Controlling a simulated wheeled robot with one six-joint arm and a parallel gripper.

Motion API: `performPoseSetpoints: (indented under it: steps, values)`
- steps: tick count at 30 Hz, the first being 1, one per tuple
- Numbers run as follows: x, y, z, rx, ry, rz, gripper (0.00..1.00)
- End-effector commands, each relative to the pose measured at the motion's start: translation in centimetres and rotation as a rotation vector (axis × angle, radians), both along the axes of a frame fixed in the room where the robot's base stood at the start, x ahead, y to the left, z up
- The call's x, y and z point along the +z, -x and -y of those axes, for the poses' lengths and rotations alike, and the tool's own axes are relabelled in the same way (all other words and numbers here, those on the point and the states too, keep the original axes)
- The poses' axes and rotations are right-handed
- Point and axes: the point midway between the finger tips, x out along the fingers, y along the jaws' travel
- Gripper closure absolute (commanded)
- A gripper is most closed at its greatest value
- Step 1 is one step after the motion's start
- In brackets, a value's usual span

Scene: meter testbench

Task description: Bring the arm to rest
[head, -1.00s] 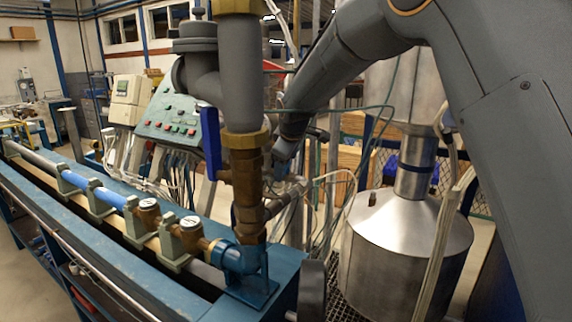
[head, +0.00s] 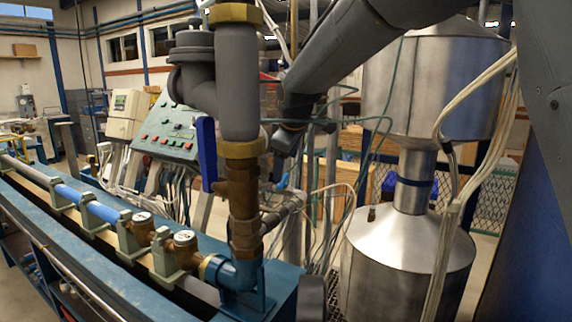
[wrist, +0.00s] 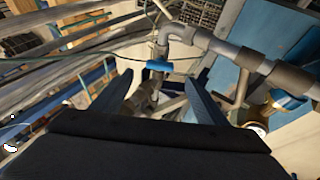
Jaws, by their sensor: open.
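My grey arm (head: 345,60) reaches from the upper right of the head view down towards the vertical pipe. Its wrist end (head: 290,135) is just right of that pipe, partly behind cables. My gripper's fingers are not clear in the head view. In the wrist view my gripper (wrist: 160,77) is open, its two dark fingers spread apart with nothing held between them. A grey pipe with a blue valve handle (wrist: 159,65) lies beyond the fingertips. I cannot tell the distance to it.
The vertical pipe with brass fittings (head: 240,200) stands close to the arm. A blue bench (head: 80,235) carries water meters (head: 143,220). A control panel (head: 175,130) is behind. A steel tank (head: 410,255) and hanging cables (head: 455,190) are at right.

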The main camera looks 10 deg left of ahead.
Motion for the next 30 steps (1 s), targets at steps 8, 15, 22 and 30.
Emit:
performPoseSetpoints:
  steps: [8,15,22,30]
  values:
    - [-2.7,1.2,4.4,-0.105,-0.024,-0.064,0.33]
    - [-10.1,7.5,16.1,-0.432,-0.105,-0.241,0.33]
    - [-16.9,17.5,26.1,-0.8,-0.186,-0.406,0.33]
    - [-22.2,29.3,32.4,-1.16,-0.259,-0.544,0.33]
